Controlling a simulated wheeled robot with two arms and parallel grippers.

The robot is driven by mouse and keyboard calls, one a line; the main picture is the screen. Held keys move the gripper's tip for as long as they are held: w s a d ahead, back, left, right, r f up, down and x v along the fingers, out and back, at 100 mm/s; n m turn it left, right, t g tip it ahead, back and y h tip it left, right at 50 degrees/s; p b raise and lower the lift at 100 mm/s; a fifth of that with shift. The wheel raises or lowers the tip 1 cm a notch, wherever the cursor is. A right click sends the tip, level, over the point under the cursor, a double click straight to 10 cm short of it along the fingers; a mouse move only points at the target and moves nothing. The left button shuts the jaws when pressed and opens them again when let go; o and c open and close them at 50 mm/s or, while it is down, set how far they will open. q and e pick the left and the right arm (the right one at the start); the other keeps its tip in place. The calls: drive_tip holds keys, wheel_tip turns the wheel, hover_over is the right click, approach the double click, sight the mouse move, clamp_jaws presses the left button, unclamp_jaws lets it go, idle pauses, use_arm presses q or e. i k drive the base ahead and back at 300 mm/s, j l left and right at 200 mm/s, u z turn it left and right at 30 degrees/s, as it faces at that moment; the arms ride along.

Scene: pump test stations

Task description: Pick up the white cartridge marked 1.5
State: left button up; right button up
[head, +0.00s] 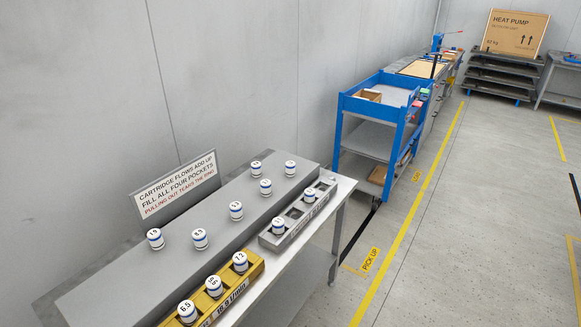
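A white cartridge (155,238) with a blue band stands upright at the left of the grey raised bench top; its top label looks like 1.5, though the last digit is hard to read. Similar white cartridges stand apart on the same surface, one close to its right (200,238) and another farther back (236,210); several more stand toward the far end, with labels too small to read surely. Neither of my grippers is in view.
A yellow holder (256,272) marked 16.9 l/min holds cartridges at the bench front. A grey holder (270,240) holds two, with empty pockets between and beyond them. A sign (178,185) stands behind. A blue cart (350,104) stands beyond; the floor at right is clear.

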sight(289, 165)
drive_tip(key=i+l, duration=0.4)
drive_tip(key=i, duration=0.15)
drive_tip(key=i+l, duration=0.35)
drive_tip(key=i, duration=0.2)
